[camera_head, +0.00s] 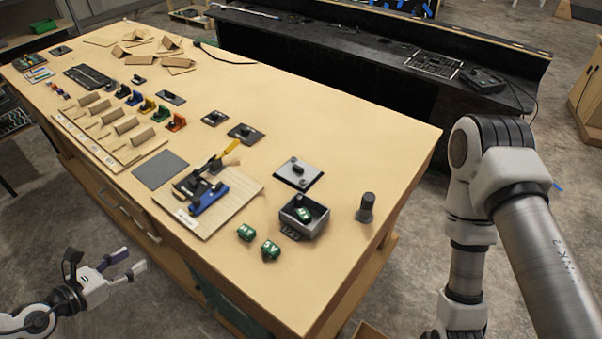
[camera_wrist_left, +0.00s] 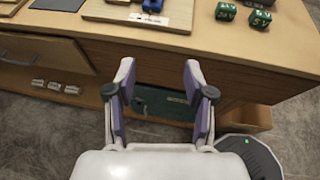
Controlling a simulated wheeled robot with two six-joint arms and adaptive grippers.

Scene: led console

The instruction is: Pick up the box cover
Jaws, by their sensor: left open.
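A green block sits inside that box. My left gripper (camera_head: 133,262) is open and empty, off the table's front edge at the lower left, well apart from the cover. In the left wrist view its two fingers (camera_wrist_left: 158,70) stand apart in front of the table's front side. The cover does not show in that view. My right arm is at the right; its gripper is out of view.
Two green blocks (camera_head: 257,242) lie in front of the box. A dark cylinder (camera_head: 366,207) stands to its right. A wooden board (camera_head: 240,197) with a blue and black device lies to its left. The table's back right (camera_head: 370,125) is clear.

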